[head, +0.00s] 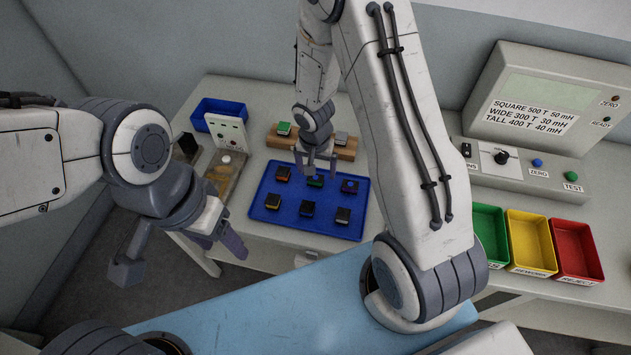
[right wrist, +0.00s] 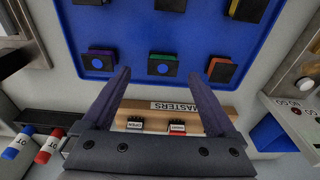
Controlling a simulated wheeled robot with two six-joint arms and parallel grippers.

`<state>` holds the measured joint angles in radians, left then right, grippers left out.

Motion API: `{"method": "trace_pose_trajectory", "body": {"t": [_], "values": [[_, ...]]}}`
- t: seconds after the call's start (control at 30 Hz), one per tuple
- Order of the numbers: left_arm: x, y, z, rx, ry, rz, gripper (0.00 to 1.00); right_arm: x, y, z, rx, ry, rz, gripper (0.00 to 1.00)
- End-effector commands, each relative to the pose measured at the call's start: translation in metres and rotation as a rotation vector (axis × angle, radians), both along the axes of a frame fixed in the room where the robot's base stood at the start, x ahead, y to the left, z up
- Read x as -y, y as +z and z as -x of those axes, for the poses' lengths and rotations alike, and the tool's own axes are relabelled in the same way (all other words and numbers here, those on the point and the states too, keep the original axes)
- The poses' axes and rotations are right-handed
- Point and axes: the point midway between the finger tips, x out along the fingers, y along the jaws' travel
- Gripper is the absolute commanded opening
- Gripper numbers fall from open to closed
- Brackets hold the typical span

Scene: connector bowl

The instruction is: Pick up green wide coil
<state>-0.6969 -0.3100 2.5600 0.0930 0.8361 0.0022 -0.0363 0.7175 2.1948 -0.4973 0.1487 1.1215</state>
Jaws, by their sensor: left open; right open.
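The green coil (head: 316,181) is a small black-topped block with a green side and a blue dot. It sits in the middle of the far row on the blue tray (head: 262,213). My right gripper (head: 316,171) is open above it, pointing down, and partly covers it in the head view. In the right wrist view, the green coil (right wrist: 162,64) lies between the two spread fingertips (right wrist: 169,74), apart from both. Nothing is held. My left gripper (head: 181,260) is open and empty, off the table's front left.
An orange coil (head: 283,173) and a purple coil (head: 350,186) flank the green one; several more form the near row. The wooden masters block (head: 325,151) stands behind the tray. Green, yellow and red bins (head: 575,245) are at the right, below the tester (head: 545,95).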

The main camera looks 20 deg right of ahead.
Motion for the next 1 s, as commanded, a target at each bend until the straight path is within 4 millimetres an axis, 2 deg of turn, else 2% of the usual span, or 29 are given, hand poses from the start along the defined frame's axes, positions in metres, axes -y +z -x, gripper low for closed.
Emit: {"method": "trace_pose_trajectory", "body": {"t": [0.17, 0.33, 0.4, 0.5, 0.73, 0.77, 0.9, 1.0], "values": [[0.000, -0.004, 0.000, 0.000, 0.000, 0.000, 0.61, 0.001, -0.014, -0.002, -0.003, 0.001, 0.001, 0.93], [0.000, -0.009, 0.000, 0.000, -0.001, 0.000, 0.61, 0.001, -0.041, -0.009, -0.004, 0.003, 0.000, 0.93], [0.000, -0.016, 0.000, 0.000, -0.001, 0.000, 0.61, 0.002, -0.051, -0.010, -0.001, 0.001, 0.000, 0.93], [0.000, -0.019, 0.000, 0.000, -0.001, 0.000, 0.61, 0.002, -0.057, -0.011, -0.002, 0.002, 0.000, 0.93], [0.000, -0.018, 0.000, 0.000, -0.001, 0.000, 0.61, 0.002, -0.056, -0.011, -0.001, 0.001, 0.001, 0.93], [0.000, -0.018, 0.000, 0.000, -0.001, 0.000, 0.61, 0.002, -0.056, -0.011, -0.001, 0.001, 0.001, 0.89], [0.000, -0.018, 0.000, 0.000, -0.001, 0.000, 0.61, 0.002, -0.056, -0.011, -0.001, 0.002, 0.001, 0.35], [0.000, -0.018, 0.000, 0.000, -0.001, 0.000, 0.61, 0.002, -0.056, -0.011, -0.001, 0.002, 0.001, 0.02]]}}
